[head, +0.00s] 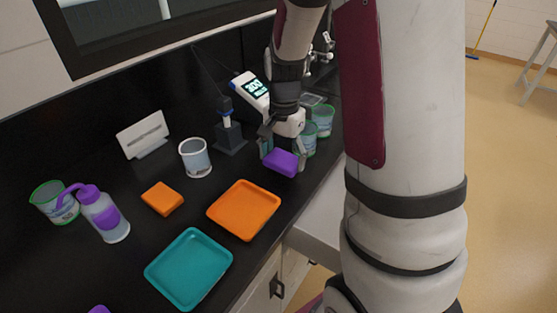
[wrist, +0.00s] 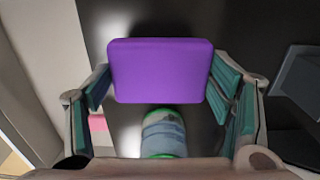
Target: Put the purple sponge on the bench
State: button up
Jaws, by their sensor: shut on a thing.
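The purple sponge (head: 284,162) is a flat block held between the fingers of my gripper (head: 283,150). It also shows large in the wrist view (wrist: 160,70), between the two teal finger pads of my gripper (wrist: 162,88). My gripper is shut on it. In the head view the sponge is over the black bench (head: 180,235), near its front edge. I cannot tell for sure whether its underside touches the bench.
An orange tray (head: 244,210) and a teal tray (head: 190,268) lie nearby. An orange sponge (head: 162,199), a white cup (head: 195,158) and a purple-topped bottle (head: 104,215) stand further left. Green-rimmed beakers (head: 322,120) stand beside my gripper.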

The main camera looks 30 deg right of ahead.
aim_at(280, 154)
jog(key=shift+w+d+f, duration=0.1)
jog(key=shift+w+d, duration=0.15)
jog(key=shift+w, duration=0.7)
jog(key=shift+f, duration=1.75)
jog(key=shift+f, duration=0.15)
jog(key=o, duration=0.8)
jog(key=shift+c, duration=0.2)
jog(key=shift+o, duration=0.3)
